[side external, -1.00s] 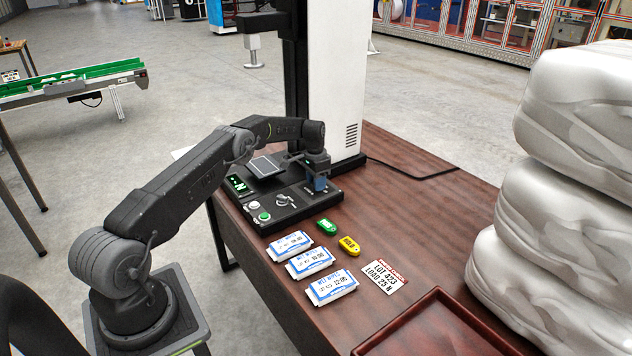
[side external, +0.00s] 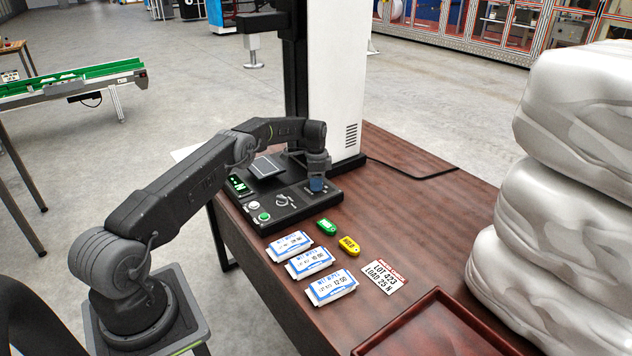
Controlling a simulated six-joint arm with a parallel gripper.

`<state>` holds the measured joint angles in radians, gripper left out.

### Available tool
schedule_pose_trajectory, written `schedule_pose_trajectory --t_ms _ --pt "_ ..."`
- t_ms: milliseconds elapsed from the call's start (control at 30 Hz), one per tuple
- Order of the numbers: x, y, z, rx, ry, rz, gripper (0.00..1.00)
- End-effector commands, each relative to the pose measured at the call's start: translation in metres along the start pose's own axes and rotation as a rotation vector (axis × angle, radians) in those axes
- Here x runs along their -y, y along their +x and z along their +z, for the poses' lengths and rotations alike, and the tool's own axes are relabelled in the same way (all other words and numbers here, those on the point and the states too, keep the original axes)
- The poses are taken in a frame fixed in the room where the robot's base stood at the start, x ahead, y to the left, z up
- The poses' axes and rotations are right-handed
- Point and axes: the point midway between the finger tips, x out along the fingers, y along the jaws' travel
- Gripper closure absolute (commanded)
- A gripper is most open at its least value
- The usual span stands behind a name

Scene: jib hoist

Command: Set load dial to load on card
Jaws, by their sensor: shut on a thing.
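The card (side external: 385,277) lies flat on the table and reads "LOT 423, LOAD 25 N". The black control panel (side external: 268,222) stands at the foot of the white column. My gripper (side external: 317,183) points down at the panel's right rear part. It is shut on a small blue part there, which I take to be the load dial (side external: 316,186); the jaws and wrist hide much of it and its scale. A green-lit display (side external: 239,184) at the panel's left shows an N, but its number cannot be read.
The panel also carries a white and a green button (side external: 264,217). Several wet-wipe packs (side external: 310,263), a green tag (side external: 327,227) and a yellow tag (side external: 349,246) lie in front. A brown tray (side external: 440,325) and stacked white bundles (side external: 550,220) stand at right.

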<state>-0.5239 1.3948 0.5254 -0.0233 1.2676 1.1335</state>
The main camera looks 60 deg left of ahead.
Motion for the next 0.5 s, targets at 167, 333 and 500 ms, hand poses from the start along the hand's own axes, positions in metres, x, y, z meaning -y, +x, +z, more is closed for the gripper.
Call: schedule_pose_trajectory --t_ms 167,333,500 --pt "-0.0002 -0.0003 -0.0004 0.000 0.004 0.000 0.87" --pt "-0.0002 -0.0003 -0.0004 0.000 0.004 0.000 0.60" --pt "-0.0001 -0.0002 -0.0003 0.000 0.002 0.000 0.44"
